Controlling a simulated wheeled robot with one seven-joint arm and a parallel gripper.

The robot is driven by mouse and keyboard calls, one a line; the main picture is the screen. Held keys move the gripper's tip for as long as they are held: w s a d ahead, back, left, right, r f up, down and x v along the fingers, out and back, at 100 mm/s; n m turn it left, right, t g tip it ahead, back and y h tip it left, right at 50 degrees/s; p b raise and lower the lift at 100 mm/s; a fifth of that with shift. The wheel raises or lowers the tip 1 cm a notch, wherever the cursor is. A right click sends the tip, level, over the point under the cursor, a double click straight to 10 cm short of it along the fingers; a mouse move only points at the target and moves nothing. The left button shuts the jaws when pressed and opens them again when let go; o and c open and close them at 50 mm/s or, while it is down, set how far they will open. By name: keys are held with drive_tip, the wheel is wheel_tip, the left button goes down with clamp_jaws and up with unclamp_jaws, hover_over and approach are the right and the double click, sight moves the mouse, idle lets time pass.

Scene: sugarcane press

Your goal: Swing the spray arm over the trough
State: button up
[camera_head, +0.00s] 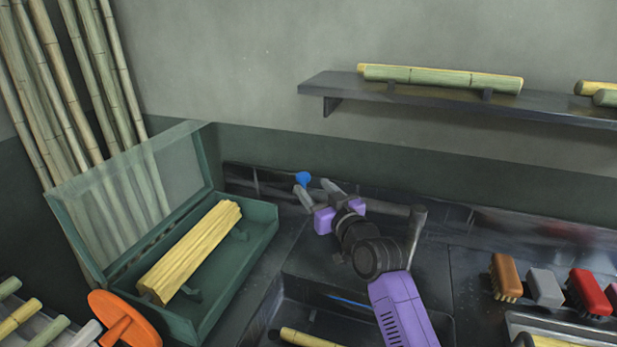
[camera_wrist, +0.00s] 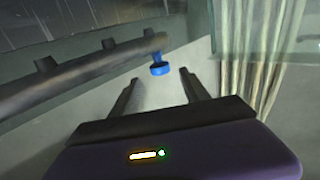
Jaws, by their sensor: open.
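The spray arm is a grey pipe (camera_head: 393,208) reaching left from an upright post, partly hidden behind my gripper. Its blue tip (camera_head: 303,178) shows just beyond my fingers. In the wrist view the pipe (camera_wrist: 85,82) with dark stubs slants in from the left, and the blue tip (camera_wrist: 158,68) appears between the fingers. My gripper (camera_head: 314,190) is open, its fingers apart around the line of the blue tip; I cannot tell whether they touch it. It also shows in the wrist view (camera_wrist: 158,78). The trough looks to be the dark basin (camera_head: 270,318) at bottom centre, partly hidden by my arm.
A green box (camera_head: 262,212) with a raised clear lid holds a yellow cane bundle (camera_head: 195,250) at left. An orange disc (camera_head: 125,318) stands before it. Brushes (camera_head: 545,287) sit at right. A shelf (camera_head: 430,100) with canes is on the wall.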

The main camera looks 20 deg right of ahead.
sight(306, 180)
drive_tip(key=shift+w+a, duration=0.2)
drive_tip(key=shift+w, duration=0.95)
drive_tip(key=shift+w+a, duration=0.2)
drive_tip(key=shift+w, duration=1)
drive_tip(key=shift+w+a, duration=0.2)
drive_tip(key=shift+w, duration=0.95)
clamp_jaws()
